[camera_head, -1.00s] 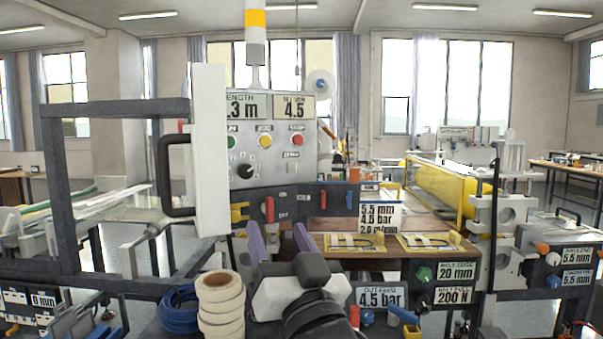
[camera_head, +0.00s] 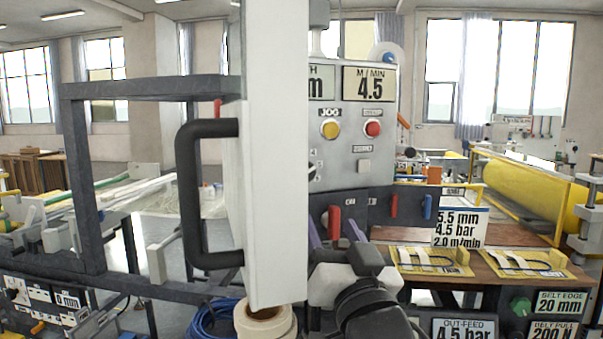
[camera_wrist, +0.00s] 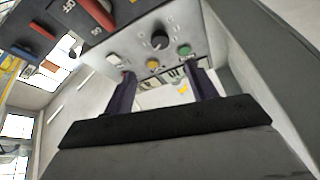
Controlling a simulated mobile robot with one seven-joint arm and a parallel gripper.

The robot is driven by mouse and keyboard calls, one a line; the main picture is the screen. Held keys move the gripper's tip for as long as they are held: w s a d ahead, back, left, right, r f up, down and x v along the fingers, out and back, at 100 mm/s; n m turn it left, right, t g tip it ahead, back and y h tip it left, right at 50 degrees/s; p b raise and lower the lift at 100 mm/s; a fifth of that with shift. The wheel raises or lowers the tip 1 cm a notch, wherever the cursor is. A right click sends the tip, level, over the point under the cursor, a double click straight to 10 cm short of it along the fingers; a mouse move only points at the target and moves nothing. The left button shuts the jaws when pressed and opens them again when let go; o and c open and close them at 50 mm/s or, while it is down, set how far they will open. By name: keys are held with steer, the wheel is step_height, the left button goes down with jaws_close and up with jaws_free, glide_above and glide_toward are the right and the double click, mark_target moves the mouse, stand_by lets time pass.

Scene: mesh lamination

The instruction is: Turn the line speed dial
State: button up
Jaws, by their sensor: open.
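The line speed dial is a black knob (camera_wrist: 159,40) with a pale pointer mark on the grey control panel (camera_wrist: 135,45), seen in the wrist view above and beyond my fingertips. In the head view the white door-like panel (camera_head: 275,160) hides most of the dial; only a dark sliver of it (camera_head: 311,171) shows at that panel's edge. My gripper (camera_wrist: 163,77) has two purple fingers spread apart with nothing between them. In the head view my gripper (camera_head: 336,235) is low, below the grey control panel (camera_head: 345,125), with its fingers partly hidden. It is apart from the dial.
A yellow button (camera_wrist: 153,64) and a green button (camera_wrist: 184,50) sit close to the dial. Red (camera_head: 334,222) and blue (camera_head: 427,207) handles stick out below the panel. The white panel's black handle (camera_head: 190,195) juts out left. Tape rolls (camera_head: 262,320) stand below.

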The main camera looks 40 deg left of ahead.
steer(key=p+x, duration=0.6)
steer(key=x, duration=0.8)
steer(key=c, duration=1)
steer(key=shift+f+n, duration=0.1)
steer(key=shift+n, duration=0.3)
